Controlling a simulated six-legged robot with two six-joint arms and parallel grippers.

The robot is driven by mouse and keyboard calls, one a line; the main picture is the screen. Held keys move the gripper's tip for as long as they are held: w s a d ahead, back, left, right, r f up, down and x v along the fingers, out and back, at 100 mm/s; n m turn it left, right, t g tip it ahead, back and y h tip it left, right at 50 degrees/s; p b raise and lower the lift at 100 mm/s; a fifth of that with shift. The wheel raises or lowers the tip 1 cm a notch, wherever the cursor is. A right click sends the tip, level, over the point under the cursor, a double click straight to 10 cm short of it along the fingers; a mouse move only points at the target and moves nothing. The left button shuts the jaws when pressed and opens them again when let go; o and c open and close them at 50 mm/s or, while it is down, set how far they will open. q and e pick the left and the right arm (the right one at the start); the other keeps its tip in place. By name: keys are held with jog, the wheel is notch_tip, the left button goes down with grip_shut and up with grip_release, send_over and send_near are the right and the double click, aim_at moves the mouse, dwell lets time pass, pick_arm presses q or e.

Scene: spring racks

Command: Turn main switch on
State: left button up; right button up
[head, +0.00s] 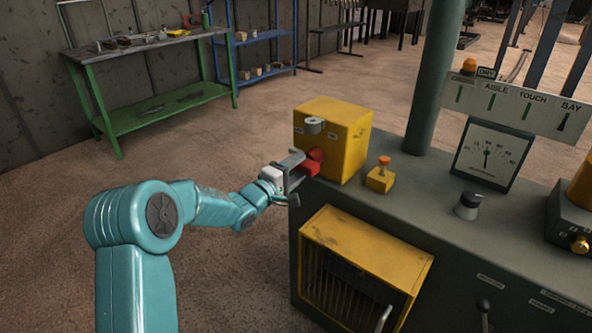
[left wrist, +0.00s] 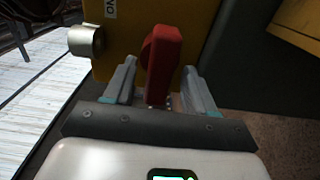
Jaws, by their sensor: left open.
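The main switch is a yellow box (head: 345,130) with a red handle (head: 312,164) on its left face, standing on the grey console. My left gripper (head: 299,167) is at that face, its fingers open around the handle. In the left wrist view the red handle (left wrist: 163,55) stands upright between the two fingers (left wrist: 159,70), with a visible gap on each side. A grey metal cylinder (head: 314,126) sticks out of the box above the handle. My right gripper is not in view.
A small yellow box with an orange button (head: 382,178) stands right of the switch box. A dial gauge (head: 490,154) and a black knob (head: 468,204) are further right. A yellow vented panel (head: 365,265) is on the console front below. A green workbench (head: 165,110) stands far back left.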

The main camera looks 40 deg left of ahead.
pick_arm(q)
grip_shut()
jog(key=shift+m, duration=0.3)
jog(key=m+b, duration=0.2)
jog(key=shift+f+m, duration=0.15)
jog(key=shift+m, duration=0.15)
jog(key=m+b, duration=0.3)
jog(key=m, duration=0.2)
jog(key=shift+m, duration=0.3)
jog(key=m+b, duration=0.2)
jog(key=m, duration=0.3)
jog(key=shift+b, duration=0.4)
jog(key=shift+m+b, duration=0.9)
jog(key=shift+m, duration=1.4)
